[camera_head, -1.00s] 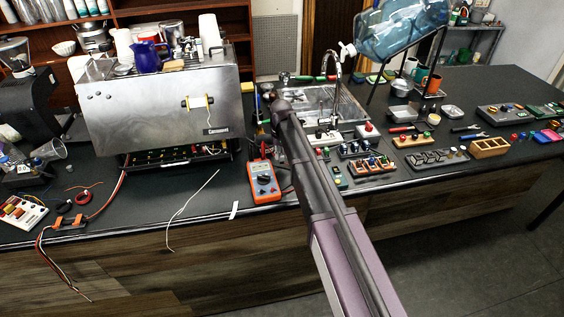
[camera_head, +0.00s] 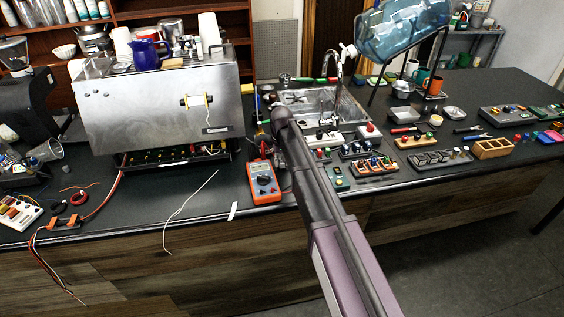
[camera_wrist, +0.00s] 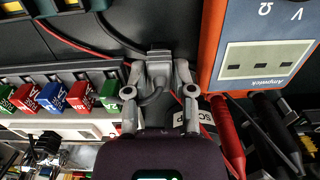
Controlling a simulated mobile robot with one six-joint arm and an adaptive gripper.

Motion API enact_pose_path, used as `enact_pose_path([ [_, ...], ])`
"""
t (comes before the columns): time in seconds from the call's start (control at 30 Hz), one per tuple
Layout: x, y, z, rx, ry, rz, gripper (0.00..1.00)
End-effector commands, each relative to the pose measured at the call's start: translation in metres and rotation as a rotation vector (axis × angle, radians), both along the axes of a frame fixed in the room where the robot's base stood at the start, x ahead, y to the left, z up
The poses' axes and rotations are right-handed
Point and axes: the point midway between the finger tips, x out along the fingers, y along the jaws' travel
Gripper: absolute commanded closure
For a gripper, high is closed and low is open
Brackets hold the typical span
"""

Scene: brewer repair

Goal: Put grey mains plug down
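In the wrist view my gripper (camera_wrist: 161,76) has its two fingers closed around a grey mains plug (camera_wrist: 158,70), with a thin grey cord curling from it. The fingers touch it from both sides. Whether the plug rests on the dark surface below I cannot tell. In the head view my gripper and the plug are hidden behind my arm, near the front of the machine and the sink.
An orange multimeter (camera_head: 264,182) lies close by; it also shows in the wrist view (camera_wrist: 258,60) right of my gripper. A row of coloured blocks (camera_wrist: 65,96) is at left. The steel brewer (camera_head: 160,100) stands left, the sink (camera_head: 310,100) behind. Red and black probes (camera_wrist: 228,135) lie near.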

Motion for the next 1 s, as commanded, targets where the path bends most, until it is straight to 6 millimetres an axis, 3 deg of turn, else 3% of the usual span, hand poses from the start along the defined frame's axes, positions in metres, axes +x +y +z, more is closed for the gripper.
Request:
enact_pose_path([
  [0.57,0.0,0.0,0.003,0.0,0.0,0.0,0.4],
  [1.0,0.0,0.0,0.031,0.0,0.0,0.0,0.4],
])
